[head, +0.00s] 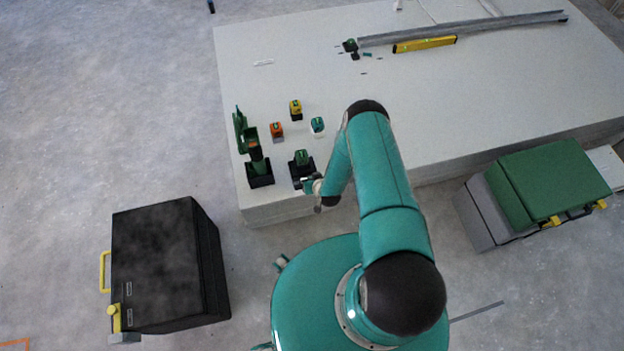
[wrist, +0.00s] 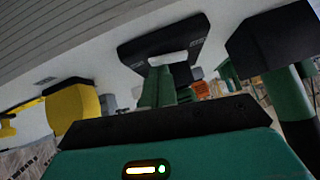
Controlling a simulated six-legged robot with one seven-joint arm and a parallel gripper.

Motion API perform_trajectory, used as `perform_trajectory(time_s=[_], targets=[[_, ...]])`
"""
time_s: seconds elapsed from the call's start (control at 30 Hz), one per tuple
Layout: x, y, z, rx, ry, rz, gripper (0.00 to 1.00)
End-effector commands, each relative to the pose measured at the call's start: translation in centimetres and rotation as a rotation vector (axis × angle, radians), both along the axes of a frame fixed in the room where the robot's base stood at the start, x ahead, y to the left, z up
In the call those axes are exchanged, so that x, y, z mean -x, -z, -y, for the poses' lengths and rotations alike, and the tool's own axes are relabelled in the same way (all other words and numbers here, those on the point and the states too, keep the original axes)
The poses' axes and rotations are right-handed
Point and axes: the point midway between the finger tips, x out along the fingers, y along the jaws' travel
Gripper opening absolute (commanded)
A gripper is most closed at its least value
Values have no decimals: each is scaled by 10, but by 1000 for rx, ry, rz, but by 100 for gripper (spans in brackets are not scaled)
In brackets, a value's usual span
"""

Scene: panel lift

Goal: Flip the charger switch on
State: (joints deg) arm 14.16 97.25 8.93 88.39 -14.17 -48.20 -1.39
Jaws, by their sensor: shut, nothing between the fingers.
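The charger (head: 301,172) is a black base with a green battery on it, near the front left edge of the white panel stack. My gripper (head: 309,185) is shut and empty, low at the charger's front right side. I cannot tell whether it touches. In the wrist view, which looks upside down, the charger (wrist: 150,45) is a dark block with a pale piece (wrist: 175,58) on its face and the green battery (wrist: 163,88) below. I cannot tell the switch or its position for sure. My own housing covers the bottom of that view.
Orange (head: 277,130), yellow (head: 295,108) and blue-white (head: 317,125) small blocks sit behind. The panel stack (head: 290,50) has free room. A black case (head: 160,265) and green box (head: 550,185) stand on the floor.

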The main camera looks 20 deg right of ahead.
Motion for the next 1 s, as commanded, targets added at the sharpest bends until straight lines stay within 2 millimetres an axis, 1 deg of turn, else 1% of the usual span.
perform_trajectory(time_s=[0.13,0.2,0.43,0.8,1.0], targets=[[0,1,0,0,0,0,0],[1,6,1,1,-1,-1,0],[0,5,0,0,0,-1,0],[1,-1,-12,-1,-2,-2,0],[0,-3,-14,-1,-1,-1,0]])
